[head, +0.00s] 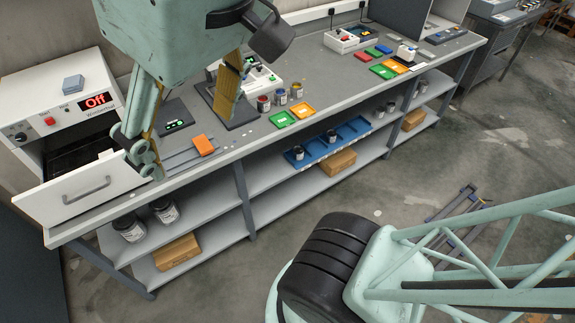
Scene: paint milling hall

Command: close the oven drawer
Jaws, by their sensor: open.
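The oven (88,92) is a white box at the left end of the bench, with a red display reading "Off". Its drawer (82,195) is pulled out toward the front, and its white front has a grey handle (86,190). The dark inside shows between the drawer front and the oven body. My gripper (188,142) hangs from the top with its fingers spread and nothing between them. Its left finger is by the right end of the drawer front and hides part of it. I cannot tell whether they touch.
A blue-grey block (73,84) lies on the oven.

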